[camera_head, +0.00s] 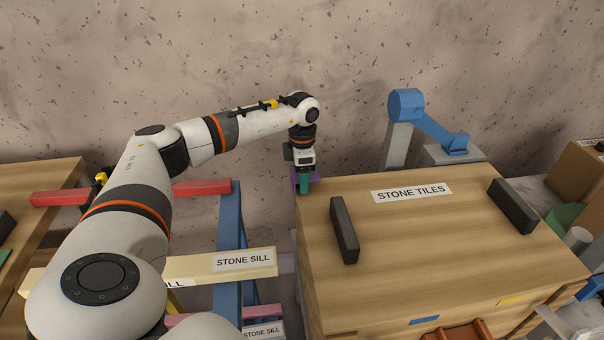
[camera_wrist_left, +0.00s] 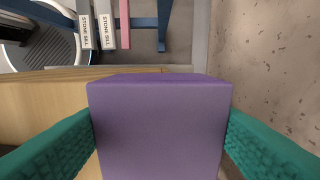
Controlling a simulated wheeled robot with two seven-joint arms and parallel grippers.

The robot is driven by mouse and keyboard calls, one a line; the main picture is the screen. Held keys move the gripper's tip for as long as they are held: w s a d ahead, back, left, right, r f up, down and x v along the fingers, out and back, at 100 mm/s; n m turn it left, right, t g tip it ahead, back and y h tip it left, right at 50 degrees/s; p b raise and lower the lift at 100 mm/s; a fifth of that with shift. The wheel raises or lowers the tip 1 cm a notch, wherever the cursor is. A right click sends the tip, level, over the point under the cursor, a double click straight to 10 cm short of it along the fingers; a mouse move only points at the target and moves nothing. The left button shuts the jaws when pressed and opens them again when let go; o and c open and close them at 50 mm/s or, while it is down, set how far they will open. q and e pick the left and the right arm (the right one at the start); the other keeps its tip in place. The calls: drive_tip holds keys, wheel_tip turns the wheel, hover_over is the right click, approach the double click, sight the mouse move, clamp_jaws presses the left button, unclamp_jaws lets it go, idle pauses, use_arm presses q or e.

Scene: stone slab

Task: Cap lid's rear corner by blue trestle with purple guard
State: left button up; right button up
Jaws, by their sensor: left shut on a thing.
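The wooden lid (camera_head: 400,220) lies on the crate marked STONE TILES. The blue trestle (camera_head: 229,225) stands left of it; blue trestle parts also show in the left wrist view (camera_wrist_left: 163,22). My left gripper (camera_head: 304,185) points down at the lid's rear left corner, on the trestle side. Its teal fingers are shut on the purple guard (camera_wrist_left: 160,130), which fills the middle of the left wrist view. In the head view only slivers of the guard (camera_head: 315,176) show around the fingers. The guard hides the corner, so I cannot tell whether it touches the lid. My right gripper is out of view.
Two dark bars (camera_head: 344,230) (camera_head: 513,206) stand up from the lid. A cream STONE SILL piece (camera_head: 215,264) and a red bar (camera_head: 203,188) cross the trestle. A blue jointed device (camera_head: 425,115) stands behind the crate. The speckled wall is close behind.

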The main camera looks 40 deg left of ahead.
use_arm(q)
drive_tip(key=shift+f, duration=0.6)
drive_tip(key=o, duration=1)
drive_tip(key=shift+o, duration=0.2)
